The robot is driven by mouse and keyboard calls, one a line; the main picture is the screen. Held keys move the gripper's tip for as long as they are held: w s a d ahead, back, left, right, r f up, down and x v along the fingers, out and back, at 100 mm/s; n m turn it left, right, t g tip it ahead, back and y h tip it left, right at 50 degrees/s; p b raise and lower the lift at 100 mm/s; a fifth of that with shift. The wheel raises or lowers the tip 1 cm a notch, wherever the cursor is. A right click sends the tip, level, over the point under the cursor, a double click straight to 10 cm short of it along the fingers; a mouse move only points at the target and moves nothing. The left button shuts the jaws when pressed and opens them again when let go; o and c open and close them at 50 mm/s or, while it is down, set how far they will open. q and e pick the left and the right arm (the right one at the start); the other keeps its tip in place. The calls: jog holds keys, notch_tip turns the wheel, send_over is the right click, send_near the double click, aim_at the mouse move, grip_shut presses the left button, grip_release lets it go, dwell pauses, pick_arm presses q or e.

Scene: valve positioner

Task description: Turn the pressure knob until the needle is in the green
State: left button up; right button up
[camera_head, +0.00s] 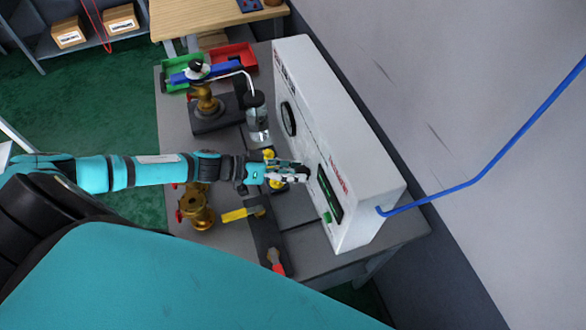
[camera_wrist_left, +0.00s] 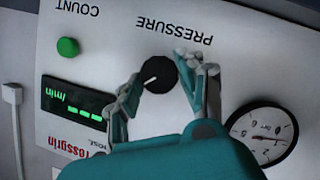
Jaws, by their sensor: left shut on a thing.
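The black round pressure knob (camera_wrist_left: 160,74) with a white pointer line sits on the white panel (camera_wrist_left: 235,70) under the word PRESSURE, which appears upside down in the left wrist view. My left gripper (camera_wrist_left: 156,80) has its two fingers on opposite sides of the knob and is shut on it. In the head view my left gripper (camera_head: 302,174) reaches the front of the white box (camera_head: 345,135) and hides the knob. The round gauge (camera_wrist_left: 262,134) shows at the lower right of the wrist view and in the head view (camera_head: 289,119). Its needle and any green band are too small to read surely.
The panel also has a green button (camera_wrist_left: 68,46) and a dark display (camera_wrist_left: 76,103) with green dashes. A clear bottle (camera_head: 257,122), brass valves (camera_head: 196,207) and a yellow-handled tool (camera_head: 240,214) are on the grey bench (camera_head: 305,262). A blue hose (camera_head: 480,175) leaves the box.

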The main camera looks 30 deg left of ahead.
pick_arm(q)
jog(key=m+t+y+b, duration=0.2)
jog(key=m, duration=0.3)
jog(key=m+t+y+b, duration=0.2)
jog(key=m+t, duration=0.1)
jog(key=m, duration=0.3)
jog(key=s+d+m+t+y+b, duration=0.1)
jog(key=m+t+b, duration=0.2)
jog(key=m, duration=0.2)
jog(key=shift+f+y, duration=0.35)
jog(key=shift+y, duration=0.05)
dwell(0.4)
jog(key=shift+m, duration=0.3)
jog(key=o, duration=1.1)
jog(key=shift+o, duration=0.2)
